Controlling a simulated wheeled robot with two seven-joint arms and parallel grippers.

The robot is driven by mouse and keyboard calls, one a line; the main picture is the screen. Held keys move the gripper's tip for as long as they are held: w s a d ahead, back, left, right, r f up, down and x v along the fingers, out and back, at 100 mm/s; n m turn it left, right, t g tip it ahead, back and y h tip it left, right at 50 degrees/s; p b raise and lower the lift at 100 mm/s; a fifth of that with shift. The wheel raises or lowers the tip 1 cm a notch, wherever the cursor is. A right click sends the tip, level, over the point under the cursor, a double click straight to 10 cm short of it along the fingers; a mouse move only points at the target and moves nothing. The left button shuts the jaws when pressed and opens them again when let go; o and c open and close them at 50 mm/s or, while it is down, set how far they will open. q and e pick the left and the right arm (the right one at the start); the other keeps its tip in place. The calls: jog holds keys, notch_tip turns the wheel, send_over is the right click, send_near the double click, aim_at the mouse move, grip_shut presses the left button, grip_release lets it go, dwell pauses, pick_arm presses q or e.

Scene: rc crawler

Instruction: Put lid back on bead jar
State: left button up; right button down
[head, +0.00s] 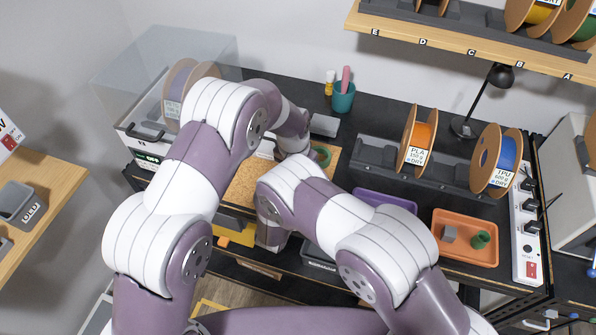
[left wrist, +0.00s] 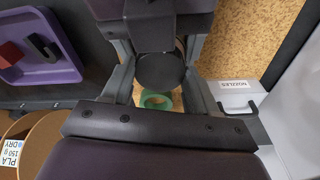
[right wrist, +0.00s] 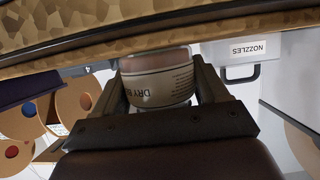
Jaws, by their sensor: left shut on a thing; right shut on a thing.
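The bead jar (right wrist: 160,88) is a clear round jar with a pale "DRY" label, seen upside down in the right wrist view. My right gripper (right wrist: 160,78) is shut on its sides. The lid (left wrist: 160,72) is a dark round disc in the left wrist view, between the fingers of my left gripper (left wrist: 160,80), which is shut on it. A dark part of my right arm comes close to the lid there. The jar is not clear in that view, so I cannot tell whether the lid touches it. In the head view my arms hide both jar and lid.
The cork mat (head: 250,182) lies under the hands. A green ring (left wrist: 156,101) lies near the lid. A nozzles box (left wrist: 236,92) is beside the mat. A purple tray (head: 372,197), an orange tray (head: 452,256) and a spool rack (head: 446,178) stand to the right.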

pick_arm(q)
jog(key=m, duration=0.2)
jog(key=shift+m, duration=0.4)
jog(key=o, duration=1.1)
jog(key=shift+r, duration=2.3)
jog(key=shift+c, duration=0.3)
